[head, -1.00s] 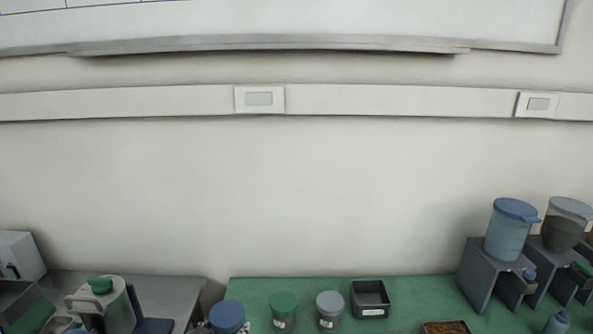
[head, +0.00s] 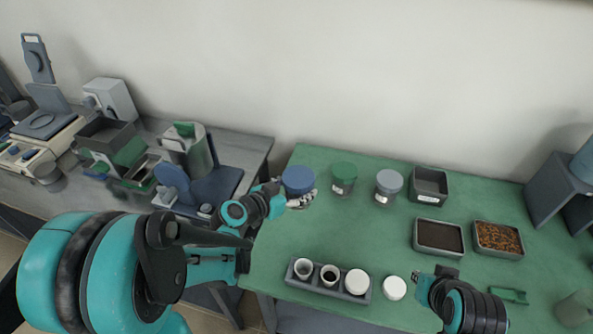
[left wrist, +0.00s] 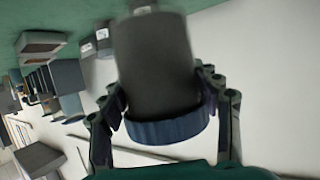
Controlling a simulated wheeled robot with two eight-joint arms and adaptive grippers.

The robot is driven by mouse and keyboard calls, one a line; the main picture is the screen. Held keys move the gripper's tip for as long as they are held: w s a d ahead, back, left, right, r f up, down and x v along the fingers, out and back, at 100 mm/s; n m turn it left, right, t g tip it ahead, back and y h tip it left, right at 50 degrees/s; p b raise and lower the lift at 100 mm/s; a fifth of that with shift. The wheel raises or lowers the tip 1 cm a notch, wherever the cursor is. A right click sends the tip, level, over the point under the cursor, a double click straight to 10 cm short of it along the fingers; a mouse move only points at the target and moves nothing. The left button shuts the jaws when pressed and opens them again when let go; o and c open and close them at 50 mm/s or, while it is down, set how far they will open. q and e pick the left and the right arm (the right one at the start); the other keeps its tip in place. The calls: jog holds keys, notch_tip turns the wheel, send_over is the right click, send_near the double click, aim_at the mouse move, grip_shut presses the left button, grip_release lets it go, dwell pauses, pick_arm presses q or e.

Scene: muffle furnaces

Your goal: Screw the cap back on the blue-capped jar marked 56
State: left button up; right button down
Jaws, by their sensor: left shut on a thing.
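The blue-capped jar (head: 298,181) stands at the back left of the green mat (head: 285,240). Its label is not readable here. My left gripper (head: 301,199) is at the jar from the front left. In the left wrist view, turned over, the jar's grey body (left wrist: 153,62) shows, with the dark blue cap (left wrist: 168,130) at its end. The left fingers (left wrist: 165,108) lie on both sides of the cap and are shut on it. The cap sits on the jar; how tightly cannot be seen. My right gripper (head: 436,278) is at the front right; its jaws are unclear.
A green-capped jar (head: 344,178) and a grey-capped jar (head: 389,186) stand right of the blue one. A rack (head: 331,289) with small white containers, a white round piece (head: 394,288) and trays (head: 438,237) occupy the mat. A grey bench (head: 257,150) with equipment is left.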

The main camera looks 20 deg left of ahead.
pick_arm(q)
jog(key=w+d+f+m+g+h, duration=0.1)
jog(key=d+f+m+g+h, duration=0.2)
jog(key=d, duration=0.4)
jog(key=w+d+f+m+g+h, duration=0.1)
jog(key=d+f+m+g+h, duration=0.3)
jog(key=d+f+m+g, duration=0.1)
jog(key=d+m+g, duration=0.1)
jog(key=d+m, duration=0.1)
jog(key=shift+m+g, duration=0.4)
